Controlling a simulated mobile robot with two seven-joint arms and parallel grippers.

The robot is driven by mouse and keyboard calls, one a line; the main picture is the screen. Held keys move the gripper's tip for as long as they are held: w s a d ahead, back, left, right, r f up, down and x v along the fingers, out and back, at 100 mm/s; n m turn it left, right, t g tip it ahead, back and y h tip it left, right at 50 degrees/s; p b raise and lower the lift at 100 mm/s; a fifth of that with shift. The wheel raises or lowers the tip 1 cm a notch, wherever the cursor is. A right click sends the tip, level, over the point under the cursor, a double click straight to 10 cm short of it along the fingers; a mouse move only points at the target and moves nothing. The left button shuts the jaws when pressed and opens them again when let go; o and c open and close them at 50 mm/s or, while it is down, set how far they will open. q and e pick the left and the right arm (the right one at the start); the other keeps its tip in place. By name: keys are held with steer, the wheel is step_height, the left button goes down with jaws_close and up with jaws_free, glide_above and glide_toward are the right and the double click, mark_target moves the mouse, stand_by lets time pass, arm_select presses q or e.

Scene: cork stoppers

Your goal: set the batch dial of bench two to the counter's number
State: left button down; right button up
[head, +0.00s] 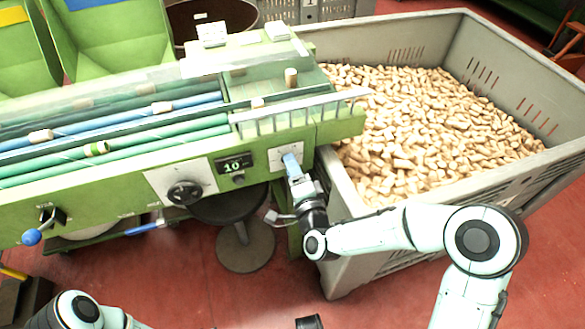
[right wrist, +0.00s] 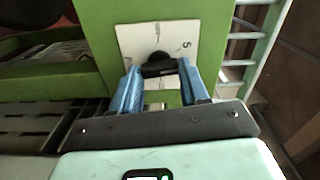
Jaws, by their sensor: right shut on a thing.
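The counter (head: 234,164) on the green bench front reads 10 in pale digits on black. Right of it is a white dial plate (head: 280,153), mostly behind my right gripper (head: 291,163). In the right wrist view, the dial plate (right wrist: 128,40) carries marks around a black knob (right wrist: 158,66); one mark looks like a 5, and the others are too small to read. My right gripper's blue fingers (right wrist: 160,88) stand on both sides of the knob, shut on it. The knob's exact setting is unclear.
Left of the counter is another white plate with a larger black knob (head: 184,193). A blue-tipped lever (head: 32,237) sits farther left. A grey crate (head: 480,183) full of corks stands right of the bench. A dark stool (head: 243,245) stands below the bench front.

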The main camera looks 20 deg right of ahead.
arm_select(q)
steer(key=shift+w+d+r+p, duration=0.15)
steer(key=shift+w+r+p, duration=0.3)
steer(key=shift+r, duration=0.25)
arm_select(e)
steer(key=m, duration=0.7)
steer(key=shift+a+r, duration=0.1)
steer(key=o, duration=1.1)
steer(key=shift+c, duration=0.2)
